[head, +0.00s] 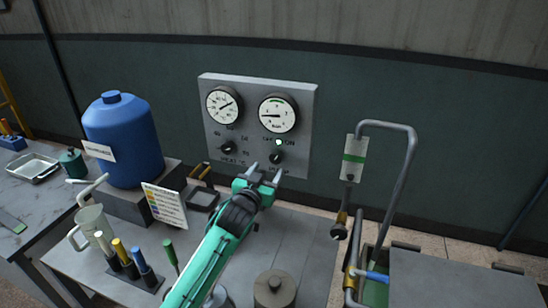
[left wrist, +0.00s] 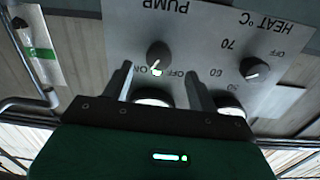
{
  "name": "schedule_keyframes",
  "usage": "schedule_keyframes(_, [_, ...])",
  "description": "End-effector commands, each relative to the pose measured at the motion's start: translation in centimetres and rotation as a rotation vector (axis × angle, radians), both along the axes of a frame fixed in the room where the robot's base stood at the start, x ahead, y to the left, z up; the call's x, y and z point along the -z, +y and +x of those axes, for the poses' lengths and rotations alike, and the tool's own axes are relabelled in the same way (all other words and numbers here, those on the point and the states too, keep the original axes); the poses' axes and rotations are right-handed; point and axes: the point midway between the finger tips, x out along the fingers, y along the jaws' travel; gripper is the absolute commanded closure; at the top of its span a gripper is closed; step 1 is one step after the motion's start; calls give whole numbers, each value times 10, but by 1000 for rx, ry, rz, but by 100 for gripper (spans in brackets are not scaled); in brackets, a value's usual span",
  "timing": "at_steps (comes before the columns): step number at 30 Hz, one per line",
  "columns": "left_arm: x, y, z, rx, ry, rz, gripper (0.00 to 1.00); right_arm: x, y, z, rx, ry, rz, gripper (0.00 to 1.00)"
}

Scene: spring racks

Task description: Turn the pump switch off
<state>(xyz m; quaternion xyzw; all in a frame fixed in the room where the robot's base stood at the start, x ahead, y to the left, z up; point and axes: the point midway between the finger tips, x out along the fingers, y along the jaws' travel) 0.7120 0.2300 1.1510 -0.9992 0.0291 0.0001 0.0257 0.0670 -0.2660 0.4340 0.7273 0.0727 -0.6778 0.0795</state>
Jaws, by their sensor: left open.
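The pump switch (head: 276,157) is a black round knob low on the right of a grey panel (head: 303,130). Its label reads OFF on the left and ON on the right, with a lit green lamp (head: 279,142) between. In the left wrist view, upside down, the pump switch (left wrist: 159,53) shows a white mark near its lower left edge, on the ON side. My left gripper (head: 266,171) is open and empty, just in front of and below the knob. Its fingers spread to either side of the knob in the wrist view, apparently without touching it.
A heat knob (head: 228,148) sits left of the pump switch, below two dial gauges. A blue tank (head: 122,140) and a label card (head: 164,204) stand left. A bent metal pipe (head: 405,180) with a tagged valve stands right. Bare bench (head: 305,240) lies below the panel.

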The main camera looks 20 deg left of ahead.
Motion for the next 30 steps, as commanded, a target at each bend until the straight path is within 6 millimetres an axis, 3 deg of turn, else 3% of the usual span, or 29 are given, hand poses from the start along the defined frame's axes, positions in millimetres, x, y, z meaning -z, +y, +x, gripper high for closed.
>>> schedule_keyframes(6, [-3, -2, 36, -1, 1, 1, 41, -15, 1, 20, 0, -25, 2, 64])
schedule_keyframes(12, [-1, -3, 57, 0, 0, 0, 41, -20, 2, 20, 1, -26, 4, 64])
schedule_keyframes(25, [0, -4, 65, 0, 0, 1, 41, -21, 7, 13, 1, -18, 8, 64])
schedule_keyframes(26, [0, -4, 65, 0, 0, 1, 43, -21, 7, 13, 1, -18, 8, 64])
schedule_keyframes(30, [0, -4, 65, 0, 0, 1, 70, -21, 7, 13, 1, -18, 8, 64])
